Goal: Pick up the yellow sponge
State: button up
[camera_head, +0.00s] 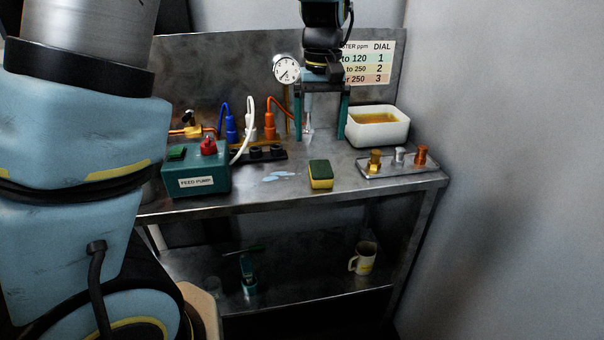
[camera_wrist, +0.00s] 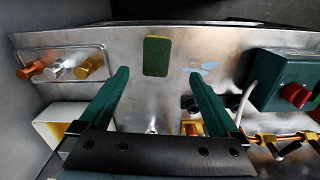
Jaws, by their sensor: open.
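The yellow sponge (camera_head: 321,175) has a dark green top and lies flat on the metal bench near its front edge. In the wrist view the sponge (camera_wrist: 157,56) shows its green face, beyond the fingertips and between their lines. My gripper (camera_head: 322,138) is open and empty, with teal fingers pointing down over the back of the bench, behind the sponge. In the wrist view my gripper (camera_wrist: 158,72) has its fingers wide apart, touching nothing that I can see.
A small puddle (camera_head: 279,176) lies left of the sponge. The feed pump box (camera_head: 203,180) stands further left. A tray with metal fittings (camera_head: 400,165) and a white tub (camera_head: 377,128) of amber liquid are at right. Cables and a gauge (camera_head: 287,69) are behind.

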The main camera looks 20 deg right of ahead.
send_over(321, 168)
jog(key=f, duration=0.4)
jog(key=shift+s+a+f, duration=0.15)
jog(key=shift+a+f, duration=0.2)
jog(key=shift+w+d+f+p, duration=0.2)
jog(key=shift+f+p, duration=0.25)
jog(key=shift+f, duration=1.1)
jog(key=shift+w+d+f+p, duration=0.15)
jog(key=shift+f+p, duration=0.3)
jog(key=shift+f, duration=1.05)
jog(key=shift+s, duration=0.1)
jog(key=c, duration=1.4)
notch_tip(321, 168, up, 10)
jog(key=shift+r+b, duration=0.1)
jog(key=shift+b, duration=0.55)
